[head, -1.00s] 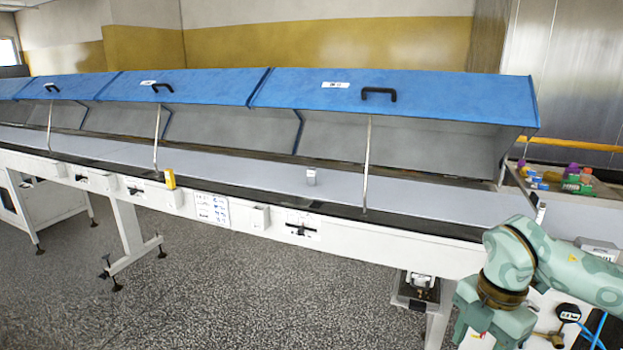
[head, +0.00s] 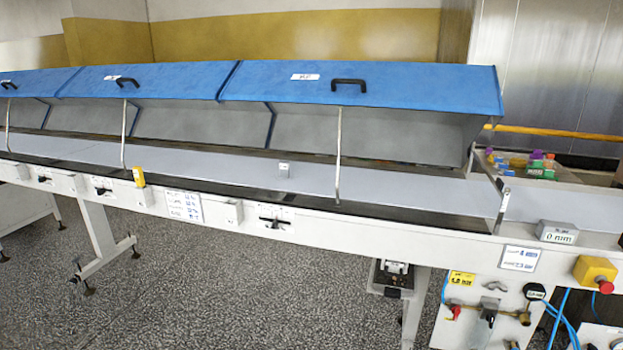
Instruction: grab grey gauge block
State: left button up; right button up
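A larger grey box (head: 557,232) marked "0 mm" sits on the machine's front ledge at the right. Neither of my grippers is in view.
Blue covers (head: 420,88) stand open over the belt, with thin metal struts (head: 338,160) in front. A yellow block (head: 138,176) is on the front rail. A red button on a yellow box (head: 596,272) and hoses are at right.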

aim_at(283, 166)
jog(key=i+j+z, duration=0.15)
jog(key=z, duration=0.25)
jog(key=i+j+z, duration=0.1)
jog(key=j+z, duration=0.25)
jog(key=i+j+z, duration=0.1)
jog(key=z, duration=0.3)
